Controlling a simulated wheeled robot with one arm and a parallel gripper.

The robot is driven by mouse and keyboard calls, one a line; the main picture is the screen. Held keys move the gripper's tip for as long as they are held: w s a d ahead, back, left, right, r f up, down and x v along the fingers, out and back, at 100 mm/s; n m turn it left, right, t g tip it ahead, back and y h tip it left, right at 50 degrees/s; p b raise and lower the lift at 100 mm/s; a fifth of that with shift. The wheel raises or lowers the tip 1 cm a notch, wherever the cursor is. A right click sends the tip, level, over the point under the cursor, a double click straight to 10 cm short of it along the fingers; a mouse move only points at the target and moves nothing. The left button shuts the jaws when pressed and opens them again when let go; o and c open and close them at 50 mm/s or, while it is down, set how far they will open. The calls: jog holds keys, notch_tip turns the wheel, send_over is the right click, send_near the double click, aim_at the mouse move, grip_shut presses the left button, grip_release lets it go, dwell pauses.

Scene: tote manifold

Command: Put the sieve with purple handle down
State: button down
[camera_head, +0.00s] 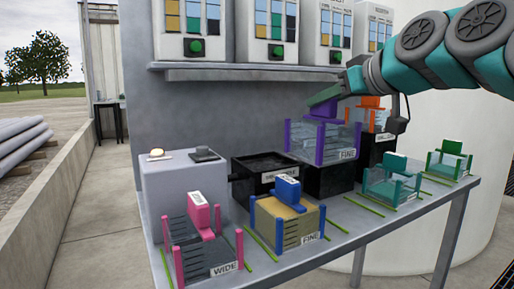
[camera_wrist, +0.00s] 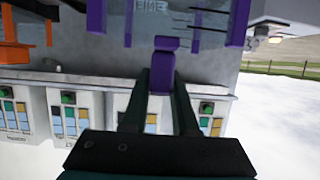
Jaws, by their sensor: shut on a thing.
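The sieve with purple handle (camera_head: 318,140) has clear walls, purple corner posts and a FINE label. It is upright, over a black bin (camera_head: 328,181) in the middle of the bench. I cannot tell whether it rests on the bin or hangs just above it. My gripper (camera_head: 338,93) is shut on its purple handle (camera_head: 322,96). In the wrist view the purple handle (camera_wrist: 162,62) sits between the fingers of my gripper (camera_wrist: 160,98), and the sieve's purple posts show at the top edge.
Left of it is an open black tray (camera_head: 268,163). In front stand a pink WIDE sieve (camera_head: 208,240) and a blue-handled FINE sieve (camera_head: 290,222). A teal sieve (camera_head: 391,183) and a green sieve (camera_head: 449,160) are right. An orange sieve (camera_head: 375,119) stands close behind. Panels hang above.

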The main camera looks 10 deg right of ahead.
jog(key=w+a+f+p, duration=0.1)
jog(key=w+a+f, duration=0.4)
jog(key=w+a, duration=0.3)
jog(key=shift+w+a, duration=0.35)
jog(key=shift+w, duration=1.95)
jog(key=shift+f, duration=0.15)
jog(key=c, duration=0.7)
grip_release()
jog(key=v, duration=1.2)
jog(key=shift+r+b, duration=0.25)
jog(key=shift+b, duration=0.05)
